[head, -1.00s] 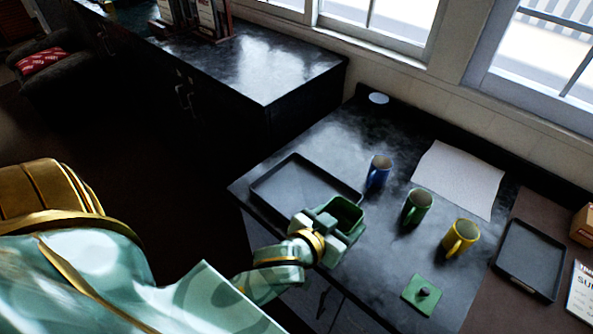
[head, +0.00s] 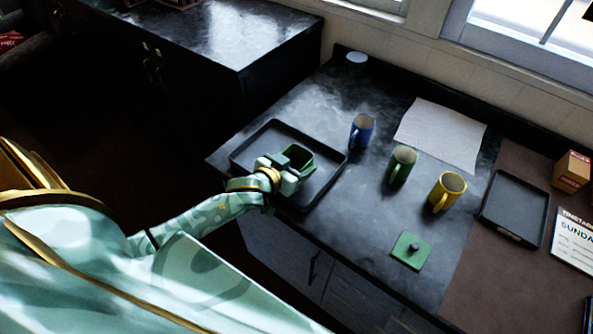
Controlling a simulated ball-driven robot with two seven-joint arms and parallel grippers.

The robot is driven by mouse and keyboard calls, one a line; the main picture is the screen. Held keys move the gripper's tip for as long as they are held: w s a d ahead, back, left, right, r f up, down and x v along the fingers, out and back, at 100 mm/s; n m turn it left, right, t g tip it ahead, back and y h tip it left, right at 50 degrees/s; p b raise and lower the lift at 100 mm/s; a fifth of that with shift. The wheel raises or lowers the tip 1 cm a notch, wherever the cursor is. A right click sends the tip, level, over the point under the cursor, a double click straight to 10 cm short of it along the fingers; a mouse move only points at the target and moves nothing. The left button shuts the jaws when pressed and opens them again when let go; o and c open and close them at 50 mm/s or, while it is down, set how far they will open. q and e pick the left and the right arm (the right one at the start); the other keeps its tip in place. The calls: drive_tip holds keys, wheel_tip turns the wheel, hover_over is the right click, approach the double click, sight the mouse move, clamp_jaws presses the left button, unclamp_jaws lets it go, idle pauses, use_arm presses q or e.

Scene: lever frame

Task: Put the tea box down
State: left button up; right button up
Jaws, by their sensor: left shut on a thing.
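The tea box (head: 299,156) is a small green open-topped box. My left gripper (head: 288,170) is shut on its near side, and the box appears upright over the black tray (head: 263,137) at the left of the counter. I cannot tell whether the box touches the tray floor. A green square lid (head: 411,251) with a dark knob lies flat on the counter at the front. My right gripper is not in view.
A blue mug (head: 361,132), a green mug (head: 403,165) and a yellow mug (head: 447,191) stand right of the tray. A white sheet (head: 442,134) lies behind them. A second black tray (head: 514,208) and a cardboard box (head: 572,171) are at the right.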

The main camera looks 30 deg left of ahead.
use_arm(q)
wheel_tip(320, 180, down, 2)
drive_tip(key=shift+d+f, duration=0.1)
drive_tip(key=shift+f, duration=0.05)
drive_tip(key=o, duration=1.2)
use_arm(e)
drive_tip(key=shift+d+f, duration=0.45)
use_arm(q)
drive_tip(key=p+v, duration=0.1)
drive_tip(key=v, duration=1.1)
drive_tip(key=shift+p, duration=0.4)
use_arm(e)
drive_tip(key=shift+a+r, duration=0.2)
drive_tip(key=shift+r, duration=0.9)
